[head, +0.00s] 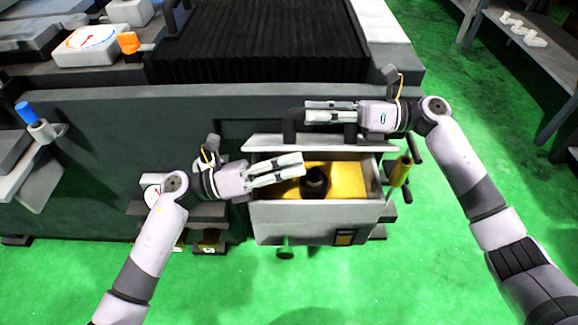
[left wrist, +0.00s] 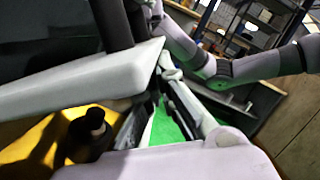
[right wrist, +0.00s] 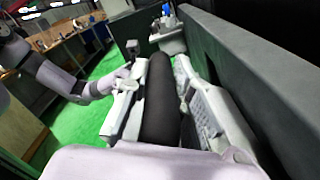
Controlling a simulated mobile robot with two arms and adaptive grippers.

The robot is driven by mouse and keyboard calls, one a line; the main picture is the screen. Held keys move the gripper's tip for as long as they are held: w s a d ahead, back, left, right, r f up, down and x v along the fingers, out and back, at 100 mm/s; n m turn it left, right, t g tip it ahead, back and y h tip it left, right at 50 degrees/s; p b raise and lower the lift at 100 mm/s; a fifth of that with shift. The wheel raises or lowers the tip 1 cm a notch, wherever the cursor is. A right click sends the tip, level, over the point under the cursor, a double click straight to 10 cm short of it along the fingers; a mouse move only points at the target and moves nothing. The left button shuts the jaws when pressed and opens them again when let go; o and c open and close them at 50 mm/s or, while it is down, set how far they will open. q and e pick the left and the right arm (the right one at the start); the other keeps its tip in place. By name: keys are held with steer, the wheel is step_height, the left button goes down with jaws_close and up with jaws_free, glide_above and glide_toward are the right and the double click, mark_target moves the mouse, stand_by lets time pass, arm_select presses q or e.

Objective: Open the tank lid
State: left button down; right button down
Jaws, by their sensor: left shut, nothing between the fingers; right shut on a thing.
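The tank (head: 290,222) is a pale grey box in front of the dark machine, open at the top. It shows a yellow inside (head: 345,180) and a black round fitting (head: 316,183). The pale lid (head: 270,142) stands raised along the tank's rear side, with its black handle (head: 290,125) above. My right gripper (head: 310,113) is shut on the handle; in the right wrist view the black bar (right wrist: 160,105) lies between its fingers. My left gripper (head: 302,164) is shut and empty over the tank opening, in front of the lid. The lid's edge (left wrist: 95,82) shows close in the left wrist view.
The dark grinder body (head: 100,125) rises behind the tank, with black bellows (head: 260,40) on top. A yellow cylinder (head: 401,171) stands at the tank's right side. A gauge (head: 152,187) is left of it. Green floor is free in front and to the right.

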steer(key=c, duration=1.4)
jaws_free()
steer(key=shift+s+f, duration=0.25)
arm_select(q)
steer(key=shift+w+r, duration=0.1)
steer(key=shift+r, duration=0.2)
